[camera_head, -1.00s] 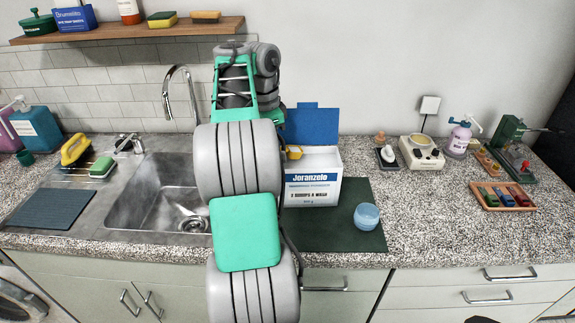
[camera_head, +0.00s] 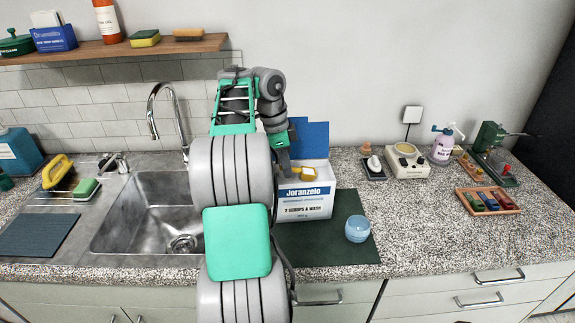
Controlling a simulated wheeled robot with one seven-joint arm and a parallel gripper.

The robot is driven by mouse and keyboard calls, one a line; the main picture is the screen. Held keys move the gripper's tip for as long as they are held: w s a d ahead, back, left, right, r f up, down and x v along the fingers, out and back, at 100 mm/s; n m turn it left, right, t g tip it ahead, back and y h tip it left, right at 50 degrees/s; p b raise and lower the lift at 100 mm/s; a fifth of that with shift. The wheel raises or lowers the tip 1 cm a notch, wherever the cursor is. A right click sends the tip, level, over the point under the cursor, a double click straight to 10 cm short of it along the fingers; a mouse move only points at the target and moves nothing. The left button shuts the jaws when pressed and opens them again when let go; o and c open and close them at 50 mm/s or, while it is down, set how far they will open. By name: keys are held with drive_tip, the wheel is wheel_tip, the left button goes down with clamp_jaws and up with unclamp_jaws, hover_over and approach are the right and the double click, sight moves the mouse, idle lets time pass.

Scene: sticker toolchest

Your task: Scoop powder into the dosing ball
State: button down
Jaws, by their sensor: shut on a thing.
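The white detergent box (camera_head: 303,205), labelled Joranzelo, stands open on the dark green mat, its blue lid flap (camera_head: 311,140) raised at the back. A yellow scoop (camera_head: 303,172) shows at the box's open top. My gripper (camera_head: 285,168) is at the left of that opening, shut on the scoop; its handle and my fingertips are mostly hidden. Whether the scoop holds powder cannot be seen. The dosing ball (camera_head: 358,229), light blue and rounded, sits on the mat to the right of the box, apart from it.
The dark green mat (camera_head: 335,252) lies on the speckled counter. A sink (camera_head: 145,215) with a tap is at left. A white device (camera_head: 407,160), a pump bottle (camera_head: 443,146) and a wooden tray (camera_head: 488,200) stand farther right.

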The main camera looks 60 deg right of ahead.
drive_tip(key=shift+g+h, duration=0.4)
drive_tip(key=shift+g, duration=0.1)
drive_tip(key=shift+s+d+p+v, duration=0.1)
drive_tip(key=shift+s+p+v, duration=0.05)
drive_tip(key=shift+p+v, duration=1.3)
drive_tip(key=shift+s+d+p+v, duration=0.1)
drive_tip(key=shift+s+p+v, duration=0.1)
drive_tip(key=shift+p+v, duration=1.2)
drive_tip(key=shift+f, duration=0.1)
